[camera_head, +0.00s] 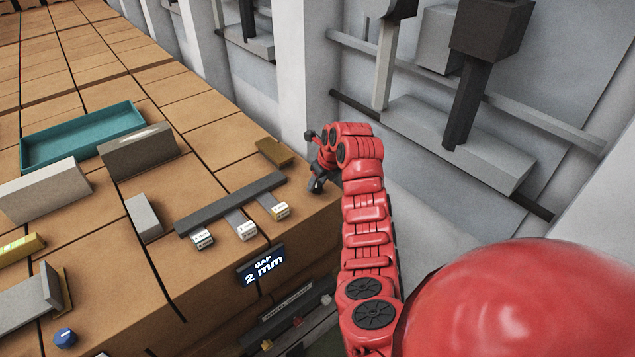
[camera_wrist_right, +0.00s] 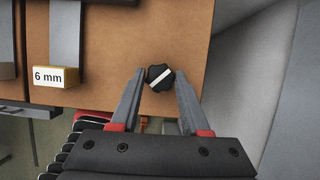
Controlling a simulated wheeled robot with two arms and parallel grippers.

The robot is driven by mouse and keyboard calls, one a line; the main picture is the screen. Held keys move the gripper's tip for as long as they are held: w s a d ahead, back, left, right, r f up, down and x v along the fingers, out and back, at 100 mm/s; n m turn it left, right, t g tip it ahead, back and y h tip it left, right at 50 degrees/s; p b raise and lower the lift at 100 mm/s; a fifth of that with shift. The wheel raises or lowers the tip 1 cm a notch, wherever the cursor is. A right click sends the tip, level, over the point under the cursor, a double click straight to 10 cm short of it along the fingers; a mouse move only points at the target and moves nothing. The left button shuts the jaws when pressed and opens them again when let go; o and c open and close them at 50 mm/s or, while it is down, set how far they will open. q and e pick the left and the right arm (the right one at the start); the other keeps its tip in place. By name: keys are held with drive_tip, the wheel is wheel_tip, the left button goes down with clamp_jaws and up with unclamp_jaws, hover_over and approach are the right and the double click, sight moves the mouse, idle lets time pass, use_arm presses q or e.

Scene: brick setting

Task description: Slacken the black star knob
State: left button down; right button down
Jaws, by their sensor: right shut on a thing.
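The black star knob (camera_wrist_right: 153,73) shows in the wrist view near the edge of the brown tabletop. It has a white stripe across its top, tilted up to the right. My right gripper (camera_wrist_right: 161,76) has one finger on each side of the knob and is shut on it. In the head view my right gripper (camera_head: 316,162) is at the right edge of the table, and I cannot make out the knob there. My left gripper is not in view.
A dark bar (camera_head: 232,203) lies over several strips with labelled ends; one reads 6 mm (camera_wrist_right: 55,77) in the wrist view. A teal tray (camera_head: 84,134) stands further left. A grey wall is close on the right.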

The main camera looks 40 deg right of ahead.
drive_tip(key=shift+d+f+n+y+b, duration=0.15)
drive_tip(key=shift+n+y+b, duration=0.35)
drive_tip(key=shift+n+b, duration=1)
drive_tip(key=shift+b, duration=0.6)
drive_tip(key=shift+c, duration=1.9)
unclamp_jaws()
drive_tip(key=shift+r, duration=0.2)
